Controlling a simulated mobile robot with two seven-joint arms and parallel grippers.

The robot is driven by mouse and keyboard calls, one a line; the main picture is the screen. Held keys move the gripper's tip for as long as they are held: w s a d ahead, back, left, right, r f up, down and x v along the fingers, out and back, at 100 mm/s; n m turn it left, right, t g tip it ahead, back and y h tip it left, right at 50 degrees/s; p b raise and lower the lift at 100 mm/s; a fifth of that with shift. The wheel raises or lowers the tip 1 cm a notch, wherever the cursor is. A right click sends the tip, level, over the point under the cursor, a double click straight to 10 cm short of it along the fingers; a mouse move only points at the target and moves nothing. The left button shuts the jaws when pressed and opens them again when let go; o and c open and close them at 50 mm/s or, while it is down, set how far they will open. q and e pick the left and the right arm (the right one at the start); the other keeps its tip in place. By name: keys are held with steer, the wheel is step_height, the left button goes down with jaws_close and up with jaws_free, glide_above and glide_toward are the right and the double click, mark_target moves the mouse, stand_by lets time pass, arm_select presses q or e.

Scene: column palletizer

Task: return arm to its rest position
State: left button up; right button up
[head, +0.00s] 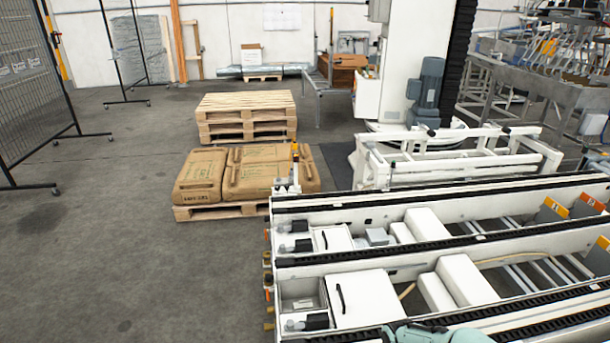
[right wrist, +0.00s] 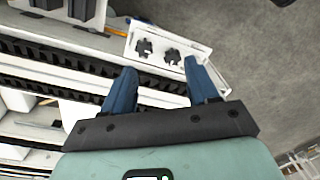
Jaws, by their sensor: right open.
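My right gripper (right wrist: 160,67) shows in the right wrist view with its two blue fingers spread apart and nothing between them. It is above the white conveyor frame (right wrist: 60,75), near the frame's end, with a white bracket plate (right wrist: 172,52) beyond the fingertips. In the head view, only a teal part of my arm shows at the bottom edge, over the near side of the conveyor (head: 370,300). My left gripper is in neither view.
Brown sacks (head: 262,178) lie on a low wooden pallet (head: 222,211) left of the conveyor. Stacked empty pallets (head: 246,117) stand behind. A white machine column (head: 418,55) rises at the back, and mesh fence panels (head: 30,80) stand at left. The left floor is clear.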

arm_select(q)
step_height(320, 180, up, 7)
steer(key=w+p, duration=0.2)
steer(key=p, duration=0.4)
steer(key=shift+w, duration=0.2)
arm_select(e)
steer(key=s+a+f+m+y, duration=0.1)
steer(key=s+a+f+m, duration=0.2)
steer(key=s, duration=0.5)
steer(key=s+a+f+m+y, duration=0.1)
steer(key=s+f+m, duration=0.3)
steer(key=s, duration=0.4)
steer(key=s+a+f+m, duration=0.4)
steer(key=s, duration=0.4)
steer(key=shift+s+a+f+g+y, duration=0.15)
steer(key=shift+a+f+g+y, duration=0.15)
steer(key=shift+f+g+y, duration=0.1)
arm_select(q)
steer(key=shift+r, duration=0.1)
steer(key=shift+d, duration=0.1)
arm_select(e)
steer(key=shift+d, duration=0.1)
